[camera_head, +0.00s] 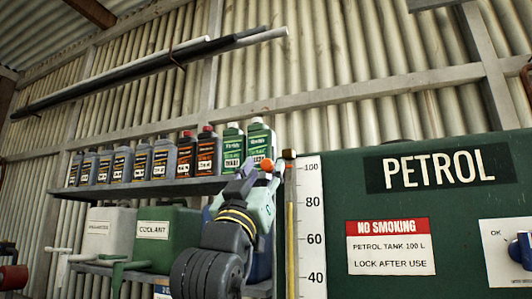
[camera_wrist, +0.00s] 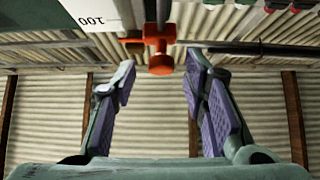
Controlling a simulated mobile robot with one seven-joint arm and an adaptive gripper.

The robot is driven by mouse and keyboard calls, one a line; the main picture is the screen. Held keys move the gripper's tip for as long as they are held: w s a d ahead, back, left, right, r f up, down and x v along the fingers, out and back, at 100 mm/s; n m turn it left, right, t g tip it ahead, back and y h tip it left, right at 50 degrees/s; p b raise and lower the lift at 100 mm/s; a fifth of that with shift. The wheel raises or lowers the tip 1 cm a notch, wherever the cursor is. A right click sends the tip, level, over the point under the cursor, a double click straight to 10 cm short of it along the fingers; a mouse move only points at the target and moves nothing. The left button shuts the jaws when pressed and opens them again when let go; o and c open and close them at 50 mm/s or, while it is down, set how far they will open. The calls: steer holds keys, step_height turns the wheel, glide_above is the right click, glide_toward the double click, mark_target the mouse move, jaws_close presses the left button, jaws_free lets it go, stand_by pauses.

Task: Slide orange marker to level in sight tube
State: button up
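The orange marker (camera_head: 266,165) sits near the top of the sight tube, close to the 100 mark; in the wrist view its round knob (camera_wrist: 161,65) faces me. The sight tube (camera_head: 290,235) runs upright beside the white scale (camera_head: 312,225), marked 100 down to 40 in view. My gripper (camera_head: 257,178) is beside the marker in the head view. In the wrist view my gripper (camera_wrist: 161,78) is open, with one finger on each side of the knob and gaps to both.
The green petrol tank (camera_head: 450,210) stands right of the scale, with a blue knob (camera_head: 522,248) on a white panel. A shelf (camera_head: 140,187) with several bottles lies left, behind my arm. Coolant and other cans (camera_head: 168,235) stand below it.

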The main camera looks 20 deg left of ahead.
mark_target(267, 166)
steer(key=shift+p+x, duration=0.5)
steer(key=shift+x, duration=1.1)
jaws_close()
